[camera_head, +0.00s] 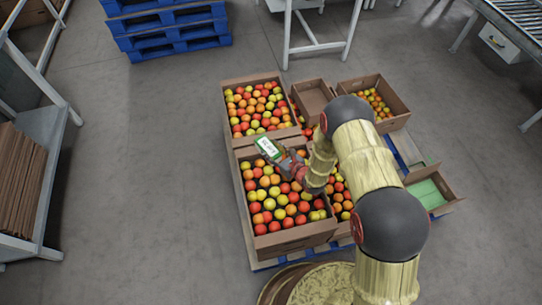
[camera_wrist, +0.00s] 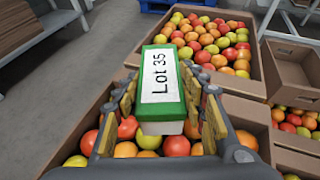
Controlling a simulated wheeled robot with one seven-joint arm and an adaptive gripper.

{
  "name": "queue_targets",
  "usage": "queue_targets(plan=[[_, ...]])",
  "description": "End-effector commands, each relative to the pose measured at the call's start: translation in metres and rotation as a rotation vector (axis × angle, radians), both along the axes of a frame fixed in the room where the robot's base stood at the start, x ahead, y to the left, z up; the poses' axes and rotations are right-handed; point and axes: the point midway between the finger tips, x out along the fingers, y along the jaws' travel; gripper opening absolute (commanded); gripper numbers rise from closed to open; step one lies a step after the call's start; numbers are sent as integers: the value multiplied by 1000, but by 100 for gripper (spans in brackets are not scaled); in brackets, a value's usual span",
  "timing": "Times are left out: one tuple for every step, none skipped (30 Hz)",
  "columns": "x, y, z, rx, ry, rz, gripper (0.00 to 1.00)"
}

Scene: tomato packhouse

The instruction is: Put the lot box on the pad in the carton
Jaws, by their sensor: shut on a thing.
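My gripper (camera_head: 284,160) is shut on the lot box (camera_head: 268,147), a small green and white box. In the wrist view the lot box (camera_wrist: 160,80) shows a white top label reading "Lot 35" and sits between both fingers of my gripper (camera_wrist: 162,108). It is held above the tomatoes of the front left carton (camera_head: 290,239). A green pad (camera_head: 427,193) lies in a small open carton (camera_head: 449,201) at the right of the pallet. No other thing shows on the visible part of that pad. My arm stands between the lot box and that carton in the head view.
A back left carton (camera_head: 228,84) and a back right carton (camera_head: 401,107) hold tomatoes. A small open carton (camera_head: 313,96) between them looks empty. All stand on a blue pallet (camera_head: 266,264). Stacked blue pallets (camera_head: 170,32), a white-legged table (camera_head: 318,47) and a left rack (camera_head: 45,125) stand around; the floor between is clear.

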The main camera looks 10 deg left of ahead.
Motion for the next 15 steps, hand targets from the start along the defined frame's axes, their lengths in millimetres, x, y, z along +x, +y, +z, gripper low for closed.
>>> queue_targets(plan=[[2, 2, -3, 0, -1, 0, 10], [3, 3, -5, 0, -1, 1, 10], [4, 6, -9, 0, -1, 1, 10], [6, 8, -13, 0, -1, 1, 10], [5, 6, -19, 0, 1, 1, 10], [4, 6, -25, 0, 2, 1, 10], [4, 6, -30, 0, 2, 1, 10], [4, 6, -34, 0, 2, 1, 10], [5, 6, -38, 1, 1, 0, 10], [5, 6, -39, 1, -1, 0, 10], [5, 6, -40, 1, -1, 0, 10], [5, 6, -39, 2, -3, 0, 10], [6, 6, -38, 2, -3, 0, 10], [6, 6, -38, 2, -3, 0, 10], [5, 6, -38, 2, -3, 0, 10]])
